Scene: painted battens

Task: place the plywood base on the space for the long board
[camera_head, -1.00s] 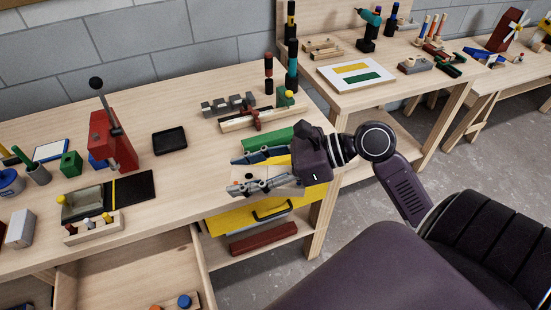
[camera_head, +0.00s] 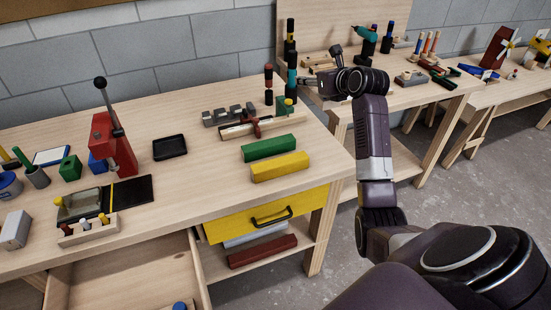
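My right gripper (camera_head: 318,75) is over the second bench at the back right, its arm coming in from the lower right. Its fingers are small and partly hidden, so I cannot tell whether they are open or hold anything. I cannot make out the plywood base or the space for the long board; the gripper and forearm cover part of that bench. A green batten (camera_head: 273,147) and a yellow batten (camera_head: 280,167) lie side by side on the front bench near its right end. A dark red batten (camera_head: 262,251) lies on the shelf below. My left gripper is out of view.
A red press (camera_head: 112,145), a black tray (camera_head: 169,147) and a clamp on a wooden rail (camera_head: 255,126) stand on the front bench (camera_head: 200,190). Dark stacked posts (camera_head: 291,60) rise near its back right. A wooden drawer (camera_head: 130,275) is open at the front.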

